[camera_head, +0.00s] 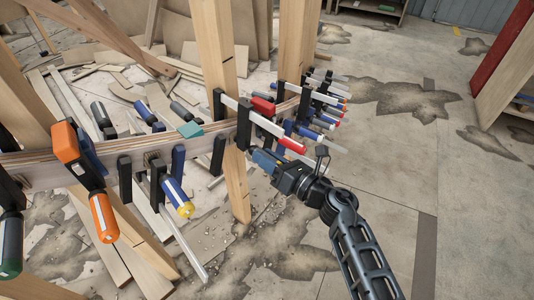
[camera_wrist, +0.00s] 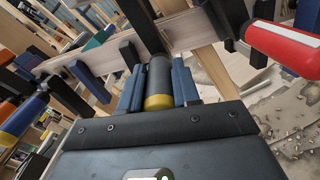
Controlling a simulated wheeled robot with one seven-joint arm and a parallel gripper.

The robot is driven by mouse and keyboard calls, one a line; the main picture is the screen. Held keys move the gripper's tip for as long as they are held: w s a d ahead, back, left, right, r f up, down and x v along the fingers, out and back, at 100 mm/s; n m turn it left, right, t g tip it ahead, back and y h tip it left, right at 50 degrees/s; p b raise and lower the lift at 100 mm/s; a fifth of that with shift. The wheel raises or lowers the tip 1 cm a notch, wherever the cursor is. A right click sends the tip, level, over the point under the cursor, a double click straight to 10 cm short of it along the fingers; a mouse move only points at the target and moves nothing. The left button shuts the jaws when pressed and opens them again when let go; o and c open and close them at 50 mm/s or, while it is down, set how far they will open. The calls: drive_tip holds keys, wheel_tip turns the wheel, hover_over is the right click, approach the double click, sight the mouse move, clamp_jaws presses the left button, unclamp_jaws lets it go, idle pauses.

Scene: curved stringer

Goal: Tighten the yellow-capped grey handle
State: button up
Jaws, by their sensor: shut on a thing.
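The yellow-capped grey handle (camera_wrist: 158,78) is in the middle of the wrist view, between the two blue fingers of my gripper (camera_wrist: 158,88). Its dark grey body points away toward the curved stringer and its yellow cap faces my palm. My gripper is shut on it. In the head view my gripper (camera_head: 266,160) is right of the wooden post, below the red-and-white handle; the grey handle is hidden there. The curved wooden stringer (camera_head: 105,165) crosses the head view and also shows in the wrist view (camera_wrist: 92,46).
A red-and-white clamp handle (camera_wrist: 285,48) is close on the right of my gripper. A blue handle with a yellow cap (camera_head: 178,197) and an orange clamp (camera_head: 103,215) are at left. Several clamps crowd the stringer. The floor at right (camera_head: 400,150) is clear.

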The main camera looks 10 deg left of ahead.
drive_tip(key=m+p, duration=0.1)
drive_tip(key=m, duration=0.2)
drive_tip(key=shift+d+r+m+p, duration=0.1)
drive_tip(key=shift+m+p, duration=0.3)
drive_tip(key=m+p, duration=0.1)
drive_tip(key=m, duration=0.2)
drive_tip(key=shift+w+m+p, duration=0.1)
drive_tip(key=shift+m+p, duration=0.2)
drive_tip(key=shift+p, duration=0.05)
drive_tip(key=m+p, duration=0.2)
drive_tip(key=m, duration=0.2)
drive_tip(key=m+p, duration=0.1)
drive_tip(key=m, duration=0.3)
drive_tip(key=shift+f, duration=0.2)
drive_tip(key=m+p, duration=0.1)
drive_tip(key=m, duration=0.2)
drive_tip(key=shift+f+m, duration=0.1)
drive_tip(key=shift+m, duration=0.3)
drive_tip(key=m+p, duration=0.1)
drive_tip(key=m, duration=0.2)
drive_tip(key=shift+m, duration=0.3)
drive_tip(key=m+p, duration=0.1)
drive_tip(key=m, duration=0.2)
drive_tip(key=shift+f+m, duration=0.1)
drive_tip(key=shift+m, duration=0.2)
clamp_jaws()
drive_tip(key=shift+f+m+p, duration=0.1)
drive_tip(key=shift+m+p, duration=0.2)
drive_tip(key=shift+m, duration=1.6)
